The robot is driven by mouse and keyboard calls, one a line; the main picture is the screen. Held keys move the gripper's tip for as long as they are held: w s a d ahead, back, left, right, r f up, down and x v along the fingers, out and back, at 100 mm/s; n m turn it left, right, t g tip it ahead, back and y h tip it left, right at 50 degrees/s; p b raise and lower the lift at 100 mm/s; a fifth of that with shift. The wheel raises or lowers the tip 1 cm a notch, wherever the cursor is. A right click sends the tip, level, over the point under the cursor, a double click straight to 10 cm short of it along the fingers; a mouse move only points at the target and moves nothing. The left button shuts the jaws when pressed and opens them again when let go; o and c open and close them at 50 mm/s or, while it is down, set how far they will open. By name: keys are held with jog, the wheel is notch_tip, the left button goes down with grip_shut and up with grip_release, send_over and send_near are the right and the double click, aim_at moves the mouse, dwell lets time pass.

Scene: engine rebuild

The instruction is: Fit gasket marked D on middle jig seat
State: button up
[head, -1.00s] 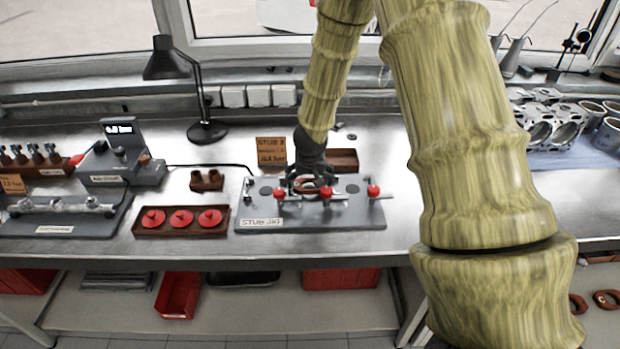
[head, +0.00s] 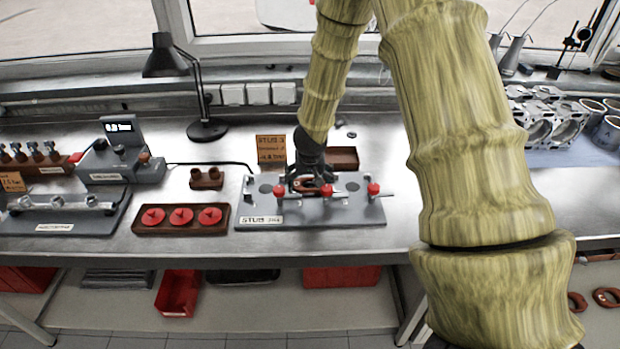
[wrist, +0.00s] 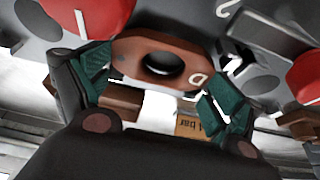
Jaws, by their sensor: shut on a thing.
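My gripper (wrist: 155,88) is shut on the brown gasket (wrist: 122,58), which has a round hole and a white letter D on its right end. One green-padded finger is on each side of the gasket. In the head view, my gripper (head: 306,180) points down over the middle of the grey stub jig (head: 345,215), with the gasket (head: 305,186) at its tips. The middle seat is hidden beneath them. I cannot tell whether the gasket touches the seat. Dark round seats (head: 265,188) show on both sides.
Red-knobbed clamps (head: 373,189) stand along the jig, close to my gripper. A tray of red discs (head: 181,218) lies to the left. A sign card (head: 271,149) and a brown tray (head: 343,158) stand behind the jig. A lamp (head: 207,130) stands further back.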

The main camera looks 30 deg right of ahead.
jog(key=shift+f, duration=0.15)
jog(key=o, duration=0.7)
notch_tip(320, 180, up, 8)
jog(key=p, duration=0.8)
jog(key=shift+f, duration=0.2)
dwell(0.5)
dwell(0.5)
